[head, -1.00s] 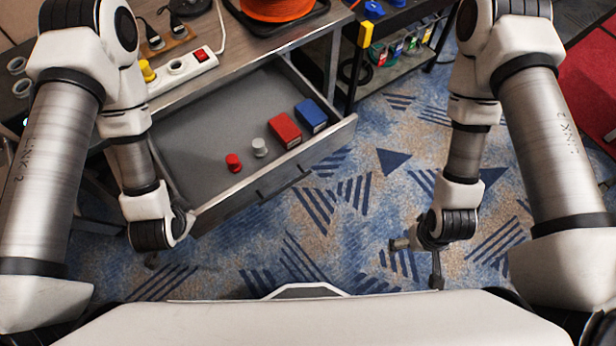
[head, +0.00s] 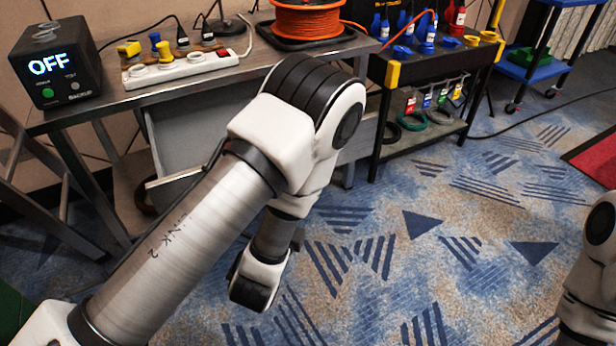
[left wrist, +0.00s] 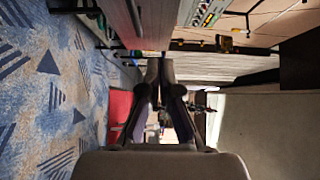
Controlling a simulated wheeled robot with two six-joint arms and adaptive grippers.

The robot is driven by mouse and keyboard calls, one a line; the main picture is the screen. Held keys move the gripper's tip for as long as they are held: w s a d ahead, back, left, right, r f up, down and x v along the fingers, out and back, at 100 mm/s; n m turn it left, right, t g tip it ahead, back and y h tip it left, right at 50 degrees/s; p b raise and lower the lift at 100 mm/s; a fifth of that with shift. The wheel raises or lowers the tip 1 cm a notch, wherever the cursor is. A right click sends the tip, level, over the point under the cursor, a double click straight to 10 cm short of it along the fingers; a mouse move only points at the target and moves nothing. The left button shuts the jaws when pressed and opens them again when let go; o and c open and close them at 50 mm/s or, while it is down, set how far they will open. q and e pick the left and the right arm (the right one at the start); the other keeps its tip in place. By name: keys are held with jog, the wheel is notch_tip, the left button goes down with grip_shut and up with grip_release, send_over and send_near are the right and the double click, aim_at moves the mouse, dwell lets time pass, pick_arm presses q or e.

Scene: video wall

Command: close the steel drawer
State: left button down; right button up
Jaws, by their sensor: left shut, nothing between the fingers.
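The steel drawer (head: 190,135) is open under the steel-topped bench, in the head view. Its grey inside and left edge show. My left arm crosses in front of it and hides most of its front and its contents. My left wrist (head: 256,282) hangs low in front of the drawer side; its fingers are hidden there. In the left wrist view my left gripper (left wrist: 159,68) is shut with nothing held. I cannot tell whether it touches the drawer. My right gripper is out of view; only part of my right arm shows at the right edge.
The bench top (head: 120,97) carries a black power box (head: 60,68) reading OFF, a power strip (head: 182,68) and an orange cable reel (head: 306,20). A black tool cart (head: 425,75) stands right of the bench. The patterned carpet is clear in the middle and right.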

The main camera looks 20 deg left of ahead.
pick_arm(q)
jog(key=w+a, duration=0.1)
jog(key=w, duration=0.2)
jog(key=w+a+b, duration=0.1)
jog(key=w, duration=0.3)
jog(key=w+a, duration=0.1)
jog(key=w, duration=0.3)
jog(key=shift+w+r, duration=0.15)
jog(key=shift+w+a, duration=0.35)
jog(key=shift+a+r, duration=0.1)
